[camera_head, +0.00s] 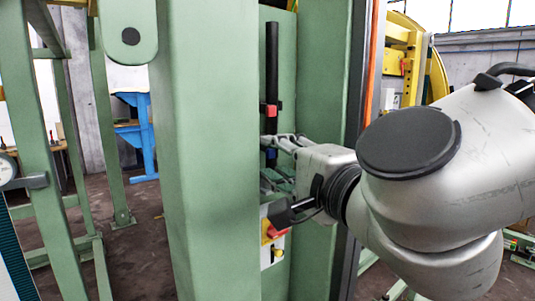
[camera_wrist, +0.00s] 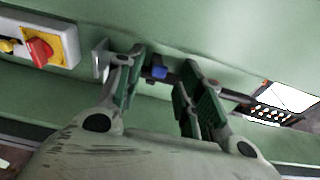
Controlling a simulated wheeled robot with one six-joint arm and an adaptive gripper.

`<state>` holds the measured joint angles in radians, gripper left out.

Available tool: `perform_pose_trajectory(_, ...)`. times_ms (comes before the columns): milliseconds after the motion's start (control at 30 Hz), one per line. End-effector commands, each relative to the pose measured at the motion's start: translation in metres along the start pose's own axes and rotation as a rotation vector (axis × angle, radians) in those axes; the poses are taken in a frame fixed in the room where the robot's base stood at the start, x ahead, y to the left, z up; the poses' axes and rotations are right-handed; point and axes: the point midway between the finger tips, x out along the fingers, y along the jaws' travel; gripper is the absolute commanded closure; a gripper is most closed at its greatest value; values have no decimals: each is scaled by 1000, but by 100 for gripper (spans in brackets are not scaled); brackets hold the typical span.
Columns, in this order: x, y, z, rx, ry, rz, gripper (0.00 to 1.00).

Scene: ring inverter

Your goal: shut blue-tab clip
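The blue-tab clip (camera_wrist: 159,72) sits on the green frame, on the line of a thin black rod. In the wrist view its blue tab shows between my two fingers, with a gap on each side. My gripper (camera_wrist: 161,62) is open around it; I cannot tell whether a finger touches the clip body. In the head view the blue tab (camera_head: 270,153) is small, just by the fingertips of my gripper (camera_head: 279,142). Whether the clip is open or shut is too small to tell.
A red-tab clip (camera_head: 270,110) sits higher on the black rod (camera_head: 272,60). Below my gripper is a switch box with a red knob on yellow (camera_wrist: 40,50). A grey bracket (camera_wrist: 101,60) stands beside one finger. A wide green post (camera_head: 205,150) stands close to the left.

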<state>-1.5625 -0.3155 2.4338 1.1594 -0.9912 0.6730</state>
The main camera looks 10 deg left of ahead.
Motion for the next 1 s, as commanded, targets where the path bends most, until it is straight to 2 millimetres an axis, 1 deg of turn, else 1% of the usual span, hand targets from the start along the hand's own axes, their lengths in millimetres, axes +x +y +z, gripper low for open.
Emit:
perform_pose_trajectory(33, 9, 1, -1, -3, 5, 2, 62)
perform_pose_trajectory(100, 19, 1, -1, -2, 3, 2, 62)
perform_pose_trajectory(200, 29, 0, 0, -1, 2, 1, 62)
perform_pose_trajectory(300, 35, 0, 0, -1, 0, 1, 62)
perform_pose_trajectory(533, 36, 0, 0, -1, -1, 1, 62)
perform_pose_trajectory(567, 36, 0, 0, -1, -1, 1, 64)
perform_pose_trajectory(700, 35, 0, 0, -1, -1, 1, 90)
perform_pose_trajectory(767, 35, 0, 0, -1, -1, 1, 100)
perform_pose_trajectory(1000, 36, 0, 0, -1, -2, 1, 100)
